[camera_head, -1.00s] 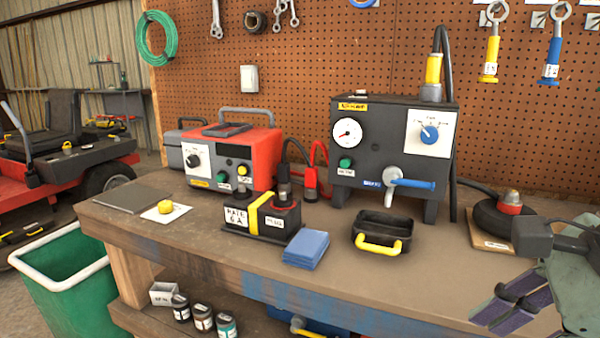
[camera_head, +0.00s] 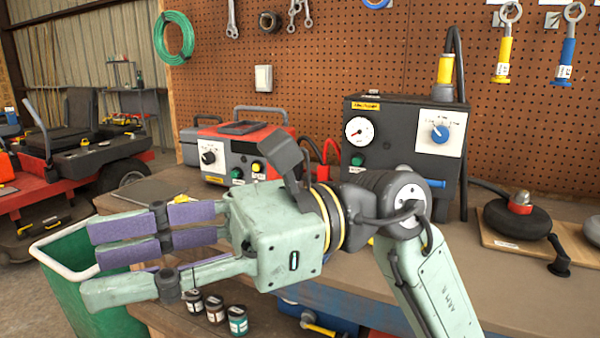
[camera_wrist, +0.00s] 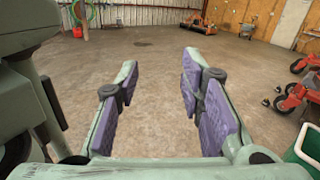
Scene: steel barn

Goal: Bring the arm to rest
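My arm (camera_head: 425,285) reaches in from the lower right in the head view and bends over the front of the workbench. My gripper (camera_head: 100,272) points left, level, in front of the bench's left end and partly over the green bin. Its pale green fingers with purple pads are spread apart. In the wrist view my gripper (camera_wrist: 160,68) is open, with only bare concrete floor between the fingers. It holds nothing. The arm hides the middle of the bench top.
The workbench (camera_head: 150,190) carries a red charger (camera_head: 270,149), a black gauge box (camera_head: 385,120) and a black wheel (camera_head: 515,218). Small jars (camera_head: 215,308) stand below. A green bin (camera_head: 75,290) and a red mower (camera_head: 70,180) are at left. Open floor (camera_wrist: 155,130) lies beyond the gripper.

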